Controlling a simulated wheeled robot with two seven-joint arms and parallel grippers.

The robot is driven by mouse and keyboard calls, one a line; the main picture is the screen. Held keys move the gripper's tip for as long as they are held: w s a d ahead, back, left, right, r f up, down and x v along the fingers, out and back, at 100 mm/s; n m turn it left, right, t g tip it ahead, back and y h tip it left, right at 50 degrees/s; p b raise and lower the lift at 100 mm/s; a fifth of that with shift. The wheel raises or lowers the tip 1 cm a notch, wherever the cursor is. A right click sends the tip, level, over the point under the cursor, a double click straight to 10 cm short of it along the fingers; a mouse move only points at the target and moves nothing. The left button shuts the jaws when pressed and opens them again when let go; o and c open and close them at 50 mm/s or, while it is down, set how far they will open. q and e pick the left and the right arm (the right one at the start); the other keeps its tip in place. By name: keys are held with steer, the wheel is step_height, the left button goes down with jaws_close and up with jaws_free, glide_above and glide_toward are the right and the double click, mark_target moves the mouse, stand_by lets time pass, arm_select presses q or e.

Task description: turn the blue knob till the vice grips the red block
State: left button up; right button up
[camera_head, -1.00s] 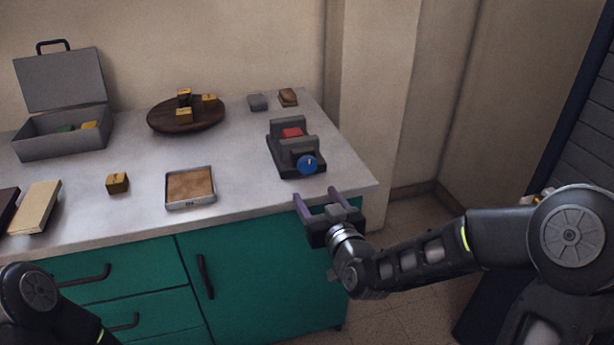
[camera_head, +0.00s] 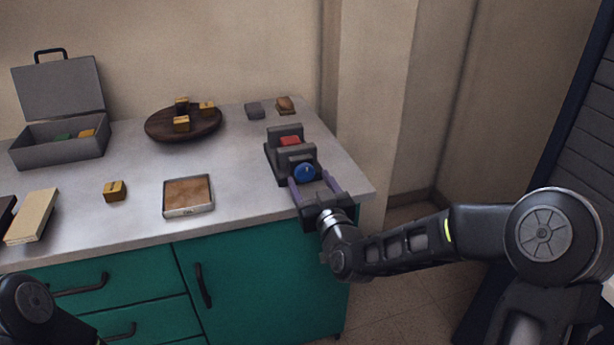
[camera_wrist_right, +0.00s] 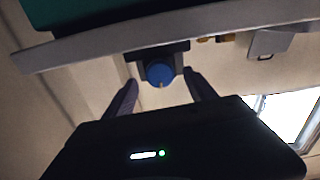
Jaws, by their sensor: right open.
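The grey vice (camera_head: 276,157) stands near the right end of the counter. The red block (camera_head: 290,141) sits between its jaws; whether the jaws touch it I cannot tell. The blue knob (camera_head: 304,172) is on the vice's front, and it also shows in the right wrist view (camera_wrist_right: 160,73). My right gripper (camera_head: 311,181) is open, its purple fingers pointing at the knob, one to each side. In the right wrist view the knob lies between the fingertips (camera_wrist_right: 160,77), with gaps on both sides. My left arm shows at the lower left; its gripper is out of view.
A shallow tray (camera_head: 188,213) with a brown inside lies left of the vice. A round dark board (camera_head: 160,132) with yellow blocks and an open grey case (camera_head: 62,151) stand farther left. A grey block (camera_head: 254,111) and a brown one (camera_head: 285,105) lie behind the vice.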

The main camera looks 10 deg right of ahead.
mark_target(304, 172)
steer(key=shift+w+a, duration=0.1)
steer(key=shift+w, duration=1.35)
steer(key=shift+c, duration=0.6)
steer(key=c, duration=1.3)
steer(key=shift+o, duration=0.2)
steer(key=shift+f, duration=0.1)
